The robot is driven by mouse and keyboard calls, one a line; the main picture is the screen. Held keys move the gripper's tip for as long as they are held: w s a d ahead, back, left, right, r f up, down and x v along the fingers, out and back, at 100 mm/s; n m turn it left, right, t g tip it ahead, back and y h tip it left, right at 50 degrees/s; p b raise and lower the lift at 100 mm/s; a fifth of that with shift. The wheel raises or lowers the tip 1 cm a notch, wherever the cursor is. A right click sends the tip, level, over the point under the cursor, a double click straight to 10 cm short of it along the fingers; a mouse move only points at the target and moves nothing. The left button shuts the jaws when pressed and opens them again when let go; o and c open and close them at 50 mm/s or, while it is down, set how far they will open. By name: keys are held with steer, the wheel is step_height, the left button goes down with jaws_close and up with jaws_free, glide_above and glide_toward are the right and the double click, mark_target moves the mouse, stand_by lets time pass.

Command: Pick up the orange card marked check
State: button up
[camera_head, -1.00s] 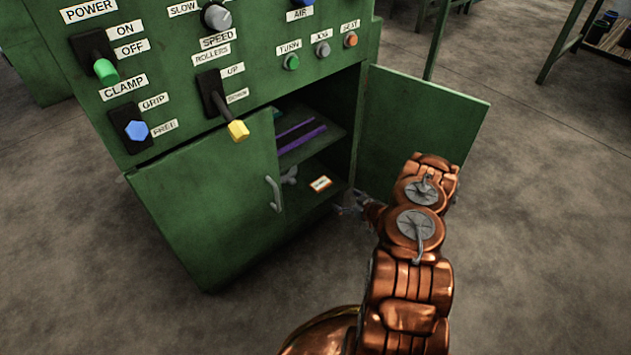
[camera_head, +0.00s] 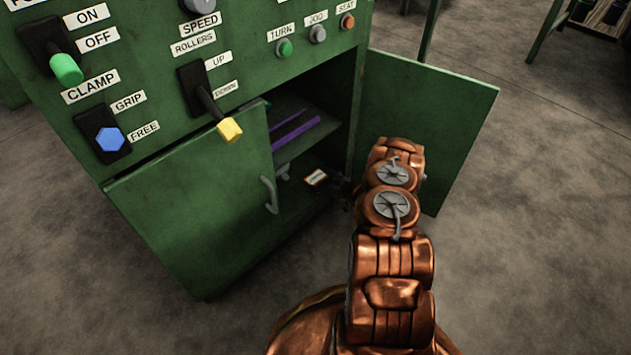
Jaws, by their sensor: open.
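The orange card (camera_head: 316,178) is small, with an orange edge and a pale label whose writing is too small to read. It lies on the lower floor of the open green cabinet (camera_head: 196,215). My gripper (camera_head: 341,187) is at the right side of the cabinet opening, just right of the card and apart from it as far as I can see. It is small and dark in the shade, partly hidden by my copper arm. It is open, with nothing seen between its fingers.
The right door (camera_head: 424,125) stands open beside my arm. A shelf above the card holds purple strips (camera_head: 294,131). Levers and knobs stick out above the opening, including a yellow-tipped lever (camera_head: 229,129).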

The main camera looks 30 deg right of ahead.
mark_target(316, 178)
steer(key=shift+x, duration=1.25)
steer(key=shift+r, duration=0.1)
steer(key=c, duration=0.9)
steer(key=shift+r, duration=0.1)
